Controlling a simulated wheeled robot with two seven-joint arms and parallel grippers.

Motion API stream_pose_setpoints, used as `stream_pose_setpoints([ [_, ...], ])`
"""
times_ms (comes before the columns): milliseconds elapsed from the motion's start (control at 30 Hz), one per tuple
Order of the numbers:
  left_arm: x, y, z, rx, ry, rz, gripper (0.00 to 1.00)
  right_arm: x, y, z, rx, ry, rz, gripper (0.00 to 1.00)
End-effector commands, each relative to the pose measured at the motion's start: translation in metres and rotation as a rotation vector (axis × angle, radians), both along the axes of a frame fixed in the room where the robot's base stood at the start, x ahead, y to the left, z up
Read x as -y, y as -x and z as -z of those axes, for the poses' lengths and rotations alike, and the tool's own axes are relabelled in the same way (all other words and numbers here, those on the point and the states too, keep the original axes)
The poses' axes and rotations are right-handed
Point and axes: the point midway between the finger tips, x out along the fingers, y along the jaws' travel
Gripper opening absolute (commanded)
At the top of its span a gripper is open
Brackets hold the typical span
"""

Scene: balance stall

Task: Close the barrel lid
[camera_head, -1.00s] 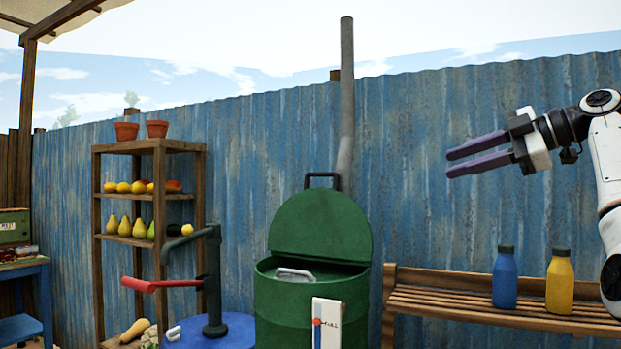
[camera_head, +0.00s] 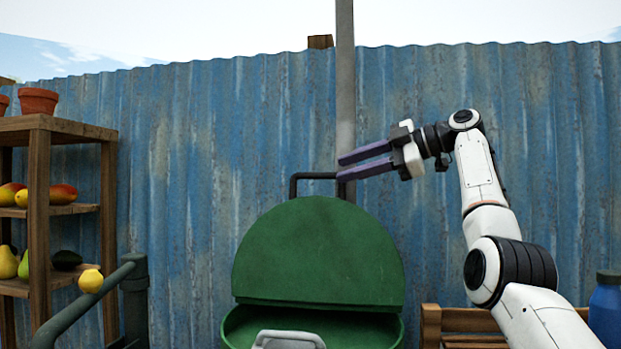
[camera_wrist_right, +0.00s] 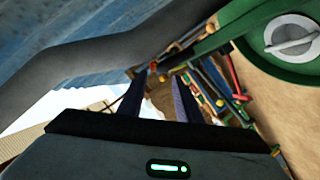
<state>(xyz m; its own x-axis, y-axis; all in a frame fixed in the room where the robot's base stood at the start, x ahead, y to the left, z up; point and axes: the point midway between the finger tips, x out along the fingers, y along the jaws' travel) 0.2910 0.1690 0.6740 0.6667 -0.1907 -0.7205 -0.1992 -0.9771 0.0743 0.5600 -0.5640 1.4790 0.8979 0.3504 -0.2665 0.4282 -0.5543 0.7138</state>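The green barrel (camera_head: 240,328) stands low in the head view, with its green lid (camera_head: 318,255) raised upright at the back of the rim. A dark bar handle (camera_head: 315,177) sits on the lid's upper edge. My right gripper (camera_head: 340,168) is open and empty, its two purple fingers pointing left beside the handle's right end. I cannot tell whether they touch it. In the right wrist view the fingers (camera_wrist_right: 158,100) stand apart with nothing clear between them. The barrel (camera_wrist_right: 235,25) shows at upper right there. My left gripper is not in view.
A grey pipe (camera_head: 345,80) rises behind the lid along the blue corrugated wall (camera_head: 200,150). A wooden shelf (camera_head: 40,180) with fruit and the dark pump (camera_head: 135,290) are left. A bench (camera_head: 432,325) and blue bottle (camera_head: 606,310) are right. A metal handle (camera_head: 288,340) shows inside the barrel.

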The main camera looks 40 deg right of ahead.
Motion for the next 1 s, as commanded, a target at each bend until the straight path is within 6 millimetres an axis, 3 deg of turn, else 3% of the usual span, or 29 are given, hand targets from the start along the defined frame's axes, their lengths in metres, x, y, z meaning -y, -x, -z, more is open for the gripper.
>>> stream_pose_setpoints([
  [200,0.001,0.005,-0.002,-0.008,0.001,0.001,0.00,-0.016,-0.039,0.011,-0.004,0.001,-0.003,0.32],
  [400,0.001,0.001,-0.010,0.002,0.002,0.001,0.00,-0.025,-0.063,0.018,-0.003,-0.001,-0.002,0.32],
  [800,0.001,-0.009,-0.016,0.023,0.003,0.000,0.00,-0.028,-0.071,0.021,0.000,0.001,-0.001,0.32],
  [1000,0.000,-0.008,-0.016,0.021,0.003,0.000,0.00,-0.028,-0.071,0.021,0.000,0.001,-0.001,0.00],
])
